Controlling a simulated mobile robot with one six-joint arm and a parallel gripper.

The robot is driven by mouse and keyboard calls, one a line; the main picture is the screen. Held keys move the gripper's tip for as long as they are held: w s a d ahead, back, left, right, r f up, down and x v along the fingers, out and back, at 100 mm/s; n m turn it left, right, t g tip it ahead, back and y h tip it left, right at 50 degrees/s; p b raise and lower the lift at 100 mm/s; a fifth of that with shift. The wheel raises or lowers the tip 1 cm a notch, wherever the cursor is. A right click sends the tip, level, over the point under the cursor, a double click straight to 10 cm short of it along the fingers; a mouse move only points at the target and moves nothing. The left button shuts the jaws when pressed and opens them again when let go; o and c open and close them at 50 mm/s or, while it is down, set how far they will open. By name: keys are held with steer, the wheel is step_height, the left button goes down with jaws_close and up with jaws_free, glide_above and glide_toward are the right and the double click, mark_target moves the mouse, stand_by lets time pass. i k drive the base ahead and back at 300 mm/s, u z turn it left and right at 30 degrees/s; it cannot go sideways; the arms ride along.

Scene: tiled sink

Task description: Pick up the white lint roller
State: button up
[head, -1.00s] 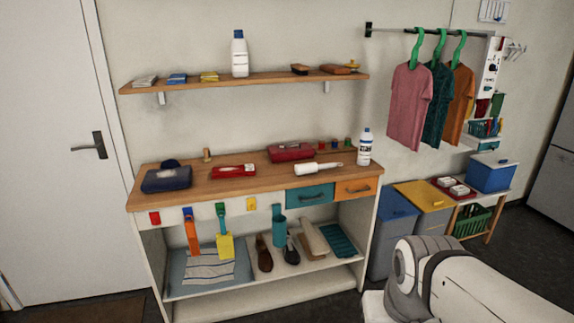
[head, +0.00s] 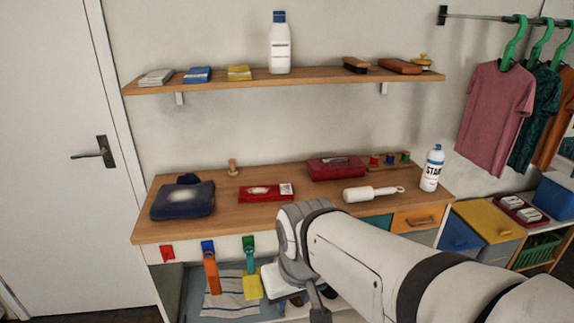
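The white lint roller (head: 372,193) lies on the wooden bench top, right of centre. Its thick white roll points left and its thin handle points right. My arm reaches in from the lower right, in front of the bench. The arm's end is at the bench's front edge, left of and below the roller, and apart from it in the picture. My gripper (head: 318,300) shows only in part at the bottom, below the wrist. Its fingertips are not clear, so its opening cannot be judged.
On the bench top (head: 300,212) are a dark blue folded item (head: 183,200), a red tissue pack (head: 266,193), a dark red box (head: 336,168), thread spools (head: 390,159) and a white starch bottle (head: 432,168). A shelf (head: 230,84) hangs above. Bare wood surrounds the roller's front side.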

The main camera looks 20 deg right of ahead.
mark_target(361, 194)
steer(key=z, duration=0.4)
steer(key=i, duration=1.1)
steer(key=z, duration=1.05)
steer(key=k, duration=0.8)
steer(key=z, duration=0.15)
steer(key=i, duration=0.9)
steer(key=u, duration=0.05)
